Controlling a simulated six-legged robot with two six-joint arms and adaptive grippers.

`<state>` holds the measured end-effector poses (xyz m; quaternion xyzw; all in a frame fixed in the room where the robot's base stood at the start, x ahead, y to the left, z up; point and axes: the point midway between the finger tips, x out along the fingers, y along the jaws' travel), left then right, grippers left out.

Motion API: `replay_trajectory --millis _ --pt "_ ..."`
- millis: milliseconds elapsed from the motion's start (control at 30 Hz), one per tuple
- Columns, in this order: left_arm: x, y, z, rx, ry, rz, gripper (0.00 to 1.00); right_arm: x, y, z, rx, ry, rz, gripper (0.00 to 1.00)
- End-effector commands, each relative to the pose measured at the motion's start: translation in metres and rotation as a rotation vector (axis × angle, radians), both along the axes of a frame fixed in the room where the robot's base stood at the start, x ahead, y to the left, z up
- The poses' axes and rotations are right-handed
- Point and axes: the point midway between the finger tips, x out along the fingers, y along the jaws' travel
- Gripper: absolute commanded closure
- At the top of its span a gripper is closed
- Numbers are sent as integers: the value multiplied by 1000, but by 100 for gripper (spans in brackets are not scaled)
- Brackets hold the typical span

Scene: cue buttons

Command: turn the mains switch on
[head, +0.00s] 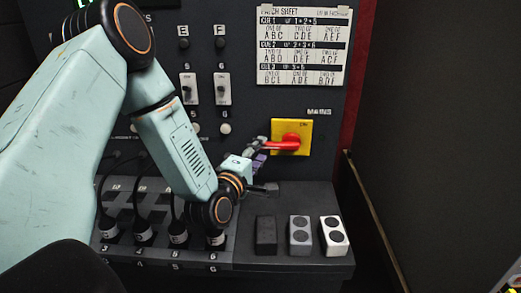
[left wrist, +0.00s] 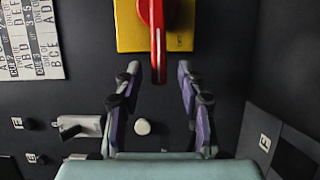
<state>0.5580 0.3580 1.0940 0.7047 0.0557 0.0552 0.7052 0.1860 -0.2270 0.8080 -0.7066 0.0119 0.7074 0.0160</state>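The mains switch is a yellow plate (head: 303,126) with a red handle (head: 287,143), under the "MAINS" label on the black panel. The handle points left, roughly level, in the head view. My left gripper (head: 260,146) is just left of the handle's free end. In the left wrist view, the red handle (left wrist: 157,35) comes down from the yellow plate (left wrist: 128,38). Its end lies between the tips of my open left gripper (left wrist: 158,70) in the picture. Gaps show on both sides, and no grip is visible. My right gripper is not in view.
A patch sheet (head: 304,45) hangs above the switch. Toggle switches (head: 223,89) and plugged cables are at left, partly behind my left arm. Three blocks, black (head: 266,236), grey (head: 300,236) and white (head: 334,236), stand on the ledge below. A dark wall is at right.

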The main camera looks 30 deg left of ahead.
Motion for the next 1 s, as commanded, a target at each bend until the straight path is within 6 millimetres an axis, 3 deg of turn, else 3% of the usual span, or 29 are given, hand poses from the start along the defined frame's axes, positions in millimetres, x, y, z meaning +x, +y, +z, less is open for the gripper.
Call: replay_trajectory --millis 167,467,900,1000 --pt "14 2 0 1 0 0 60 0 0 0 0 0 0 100" --pt "17 4 0 -1 0 1 61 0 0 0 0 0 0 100" --pt "17 4 0 -1 1 0 99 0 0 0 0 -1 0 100" --pt "17 4 0 -1 2 0 100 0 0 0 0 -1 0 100"
